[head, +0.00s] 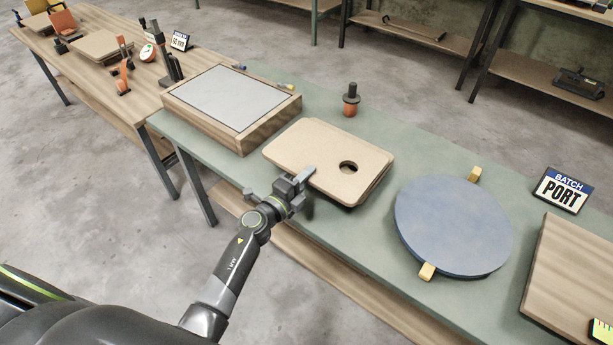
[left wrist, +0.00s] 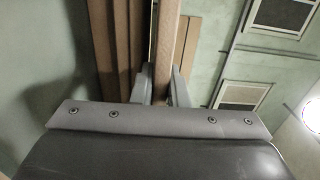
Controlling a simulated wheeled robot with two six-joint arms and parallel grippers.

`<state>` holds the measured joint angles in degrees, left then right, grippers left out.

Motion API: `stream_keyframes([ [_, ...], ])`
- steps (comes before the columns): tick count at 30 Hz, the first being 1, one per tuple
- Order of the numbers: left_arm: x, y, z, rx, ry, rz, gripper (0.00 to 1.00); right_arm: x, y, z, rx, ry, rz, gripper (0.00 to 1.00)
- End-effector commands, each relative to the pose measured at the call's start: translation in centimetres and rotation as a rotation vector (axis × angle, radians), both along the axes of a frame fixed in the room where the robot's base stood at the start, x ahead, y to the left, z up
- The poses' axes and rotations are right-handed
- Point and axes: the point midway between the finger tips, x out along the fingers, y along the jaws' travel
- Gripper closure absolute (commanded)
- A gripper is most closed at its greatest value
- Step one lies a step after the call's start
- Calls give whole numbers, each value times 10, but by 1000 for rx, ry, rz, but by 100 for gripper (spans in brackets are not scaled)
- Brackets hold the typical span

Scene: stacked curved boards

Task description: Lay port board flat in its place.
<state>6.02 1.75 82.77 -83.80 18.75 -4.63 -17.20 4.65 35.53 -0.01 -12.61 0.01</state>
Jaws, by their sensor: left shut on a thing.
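A stack of tan boards (head: 352,186) with rounded corners lies on the green bench. The top board (head: 322,148) has a round dark hole near its right end, and none of the boards carries a readable name. My left gripper (head: 300,180) is at the near edge of the stack, its fingers on the top board. In the left wrist view, the fingers (left wrist: 164,88) are shut on one board's edge (left wrist: 167,45), with other board edges (left wrist: 115,45) beside it across a dark gap. My right gripper is not in view.
A round blue disc (head: 453,225) with yellow blocks at its rim lies right of the stack. A wooden box with a grey top (head: 232,95) stands to the left. A small dark-and-orange tool (head: 351,100) stands behind. A wooden board (head: 580,275) is at far right.

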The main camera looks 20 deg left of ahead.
Motion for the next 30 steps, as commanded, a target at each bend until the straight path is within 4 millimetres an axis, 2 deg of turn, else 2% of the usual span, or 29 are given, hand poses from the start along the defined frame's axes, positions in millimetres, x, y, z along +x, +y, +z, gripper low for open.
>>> stream_keyframes([
  [30,0,0,-4,-1,-3,0,100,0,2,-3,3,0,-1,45],
])
